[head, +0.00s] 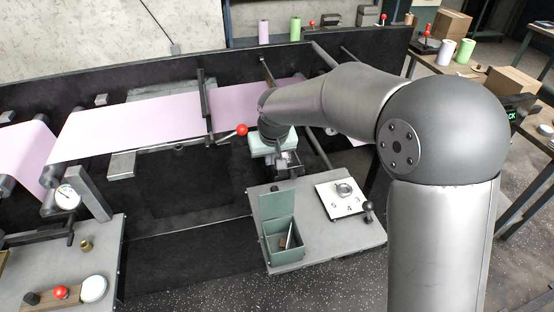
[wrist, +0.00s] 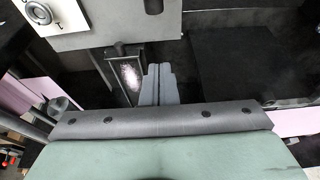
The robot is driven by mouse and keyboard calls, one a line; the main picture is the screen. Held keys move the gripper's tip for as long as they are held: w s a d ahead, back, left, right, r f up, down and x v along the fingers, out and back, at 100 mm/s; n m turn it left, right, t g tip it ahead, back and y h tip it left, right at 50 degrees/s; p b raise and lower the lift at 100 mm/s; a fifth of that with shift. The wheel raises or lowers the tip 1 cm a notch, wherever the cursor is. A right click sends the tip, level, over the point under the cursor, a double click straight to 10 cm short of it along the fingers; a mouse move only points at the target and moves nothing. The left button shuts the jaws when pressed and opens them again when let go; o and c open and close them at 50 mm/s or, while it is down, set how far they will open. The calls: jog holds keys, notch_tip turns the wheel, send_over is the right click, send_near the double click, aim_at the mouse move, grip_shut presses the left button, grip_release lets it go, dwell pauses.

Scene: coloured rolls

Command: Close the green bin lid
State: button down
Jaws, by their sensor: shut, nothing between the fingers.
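The green bin (head: 283,243) stands on a grey side table, with some small thing inside it. Its green lid (head: 277,204) stands open, upright along the bin's far edge. My gripper (head: 290,168) hangs beyond the table's far edge, behind the lid and apart from it. In the wrist view my gripper's fingers (wrist: 160,72) are together with nothing between them. The bin and lid do not show in the wrist view.
On the same grey table (head: 335,240) are a white dial plate (head: 343,198) and a black-knobbed lever (head: 368,208). A red-knobbed lever (head: 241,130) is left of my gripper. A pink web (head: 130,128) runs across rollers behind. Another grey table (head: 100,255) stands at left.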

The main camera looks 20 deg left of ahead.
aim_at(276, 200)
notch_tip(276, 200, down, 7)
jog(key=s+p, duration=0.1)
jog(key=p, duration=0.1)
jog(key=shift+s+d, duration=0.25)
jog(key=shift+d, duration=0.2)
jog(key=shift+f, duration=0.15)
